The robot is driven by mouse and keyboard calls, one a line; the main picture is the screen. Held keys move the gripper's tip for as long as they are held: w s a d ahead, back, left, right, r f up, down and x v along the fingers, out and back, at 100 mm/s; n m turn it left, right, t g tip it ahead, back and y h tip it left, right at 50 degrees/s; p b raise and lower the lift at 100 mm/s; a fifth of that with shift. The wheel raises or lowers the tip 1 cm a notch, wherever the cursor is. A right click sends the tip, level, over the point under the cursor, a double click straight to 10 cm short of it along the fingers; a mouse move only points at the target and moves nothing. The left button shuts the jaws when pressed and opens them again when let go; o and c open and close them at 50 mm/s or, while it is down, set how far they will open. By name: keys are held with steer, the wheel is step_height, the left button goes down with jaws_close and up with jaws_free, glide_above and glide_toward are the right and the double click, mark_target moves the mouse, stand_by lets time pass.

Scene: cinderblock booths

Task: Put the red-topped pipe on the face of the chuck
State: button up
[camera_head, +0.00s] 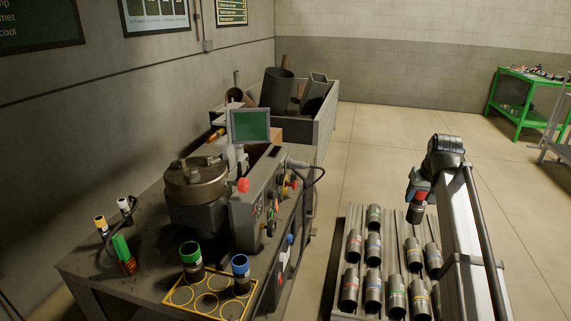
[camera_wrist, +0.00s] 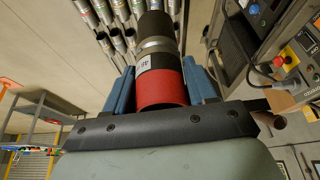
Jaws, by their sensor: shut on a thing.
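My gripper (camera_head: 420,189) is at the right, above the rack of pipes and well apart from the chuck. In the wrist view its blue fingers (camera_wrist: 162,88) are shut on the red-topped pipe (camera_wrist: 160,84), one on each side of the red band. The pipe's dark body and a grey ring extend away from the gripper. In the head view the pipe (camera_head: 416,213) hangs below the gripper, small and dark. The chuck (camera_head: 196,178) is a round dark metal drum on the machine at the left. Its upper face looks bare.
The machine's control box (camera_head: 262,190) and screen (camera_head: 249,125) stand beside the chuck. Several pipes lie in the rack (camera_head: 340,245). A scrap bin (camera_head: 325,112) stands behind.

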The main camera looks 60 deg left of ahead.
steer(key=s+a+r+n+g, duration=0.15)
steer(key=s+a+r, duration=0.35)
steer(key=s+a, duration=0.7)
steer(key=s+a+r+n+y, duration=0.1)
steer(key=s+a+r+n, duration=0.35)
steer(key=s+a, duration=0.75)
steer(key=s+a+r+n+g, duration=0.1)
steer(key=s+a+r, duration=0.6)
steer(key=s+a, duration=0.5)
steer(key=s+a+r+n, duration=0.15)
steer(key=s+a, duration=0.25)
steer(key=s, duration=0.4)
steer(key=s+a+r, duration=0.3)
steer(key=s, duration=0.6)
steer(key=shift+g, duration=0.35)
steer(key=shift+w+a+f, duration=0.1)
steer(key=shift+f, duration=2.25)
steer(key=shift+w+f, duration=0.1)
steer(key=shift+f, duration=2.2)
steer(key=shift+f, duration=0.1)
steer(key=o, duration=1.5)
steer(key=shift+c, duration=0.2)
steer(key=v, duration=1.2)
